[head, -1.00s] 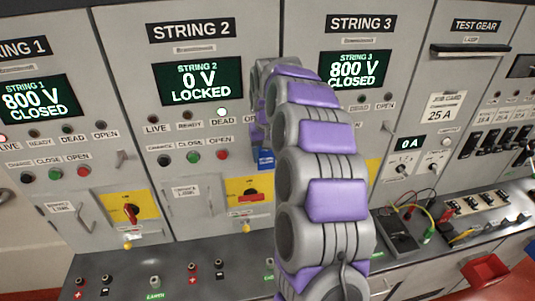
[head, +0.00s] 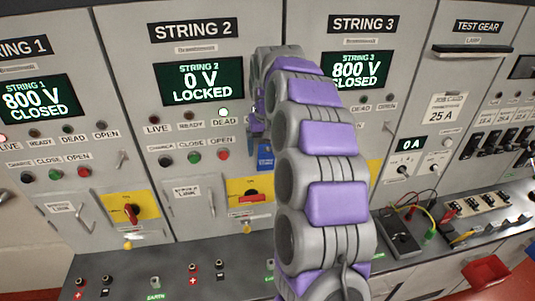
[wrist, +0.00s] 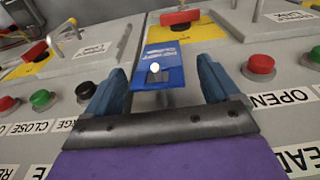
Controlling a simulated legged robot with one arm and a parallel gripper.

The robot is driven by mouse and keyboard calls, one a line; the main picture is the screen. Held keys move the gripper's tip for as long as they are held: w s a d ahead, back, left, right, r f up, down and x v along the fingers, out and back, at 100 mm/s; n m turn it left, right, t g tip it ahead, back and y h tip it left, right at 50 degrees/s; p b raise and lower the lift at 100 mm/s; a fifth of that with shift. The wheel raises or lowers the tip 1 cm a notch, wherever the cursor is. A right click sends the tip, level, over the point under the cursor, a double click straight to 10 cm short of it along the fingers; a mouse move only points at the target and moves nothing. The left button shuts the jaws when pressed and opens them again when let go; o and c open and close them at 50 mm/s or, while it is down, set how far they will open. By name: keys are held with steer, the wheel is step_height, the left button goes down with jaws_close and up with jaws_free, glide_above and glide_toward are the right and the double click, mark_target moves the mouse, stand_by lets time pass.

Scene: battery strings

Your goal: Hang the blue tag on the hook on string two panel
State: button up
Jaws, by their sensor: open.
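The blue tag (head: 265,156) is at the right side of the string two panel, partly hidden behind my arm in the head view. In the wrist view the blue tag (wrist: 165,55) lies between my fingers with a gap on each side. A small pale round end, which looks like the hook's tip (wrist: 155,67), shows at the tag's near end. The tag seems to hang there, though the contact is too small to be sure. My gripper (wrist: 162,75) is open around the tag; in the head view my gripper (head: 254,138) shows beside it.
The string two display (head: 200,81) reads 0 V LOCKED. Below the tag is a yellow plate with a red switch (head: 251,195). Push buttons (head: 194,158) and a door handle (head: 211,200) stand to the left. A counter (head: 215,260) runs below the panels.

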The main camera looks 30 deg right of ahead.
step_height(320, 180, up, 14)
steer(key=s+p, duration=0.1)
steer(key=shift+s, duration=0.25)
steer(key=shift+a, duration=0.1)
steer(key=s+a+f+n+g+b, duration=0.1)
steer(key=s+a+f+n+b, duration=0.2)
steer(key=s+a+f+b, duration=0.75)
steer(key=s+a+f+g+b, duration=0.1)
steer(key=s+a+f, duration=0.2)
steer(key=s+f, duration=0.7)
steer(key=s+a+f+b, duration=0.1)
steer(key=s+a+f, duration=0.2)
steer(key=s+f, duration=0.7)
steer(key=s, duration=0.9)
steer(key=shift+f+g+b, duration=0.2)
steer(key=shift+g+b, duration=0.15)
steer(key=shift+g, duration=0.05)
steer(key=shift+w, duration=0.1)
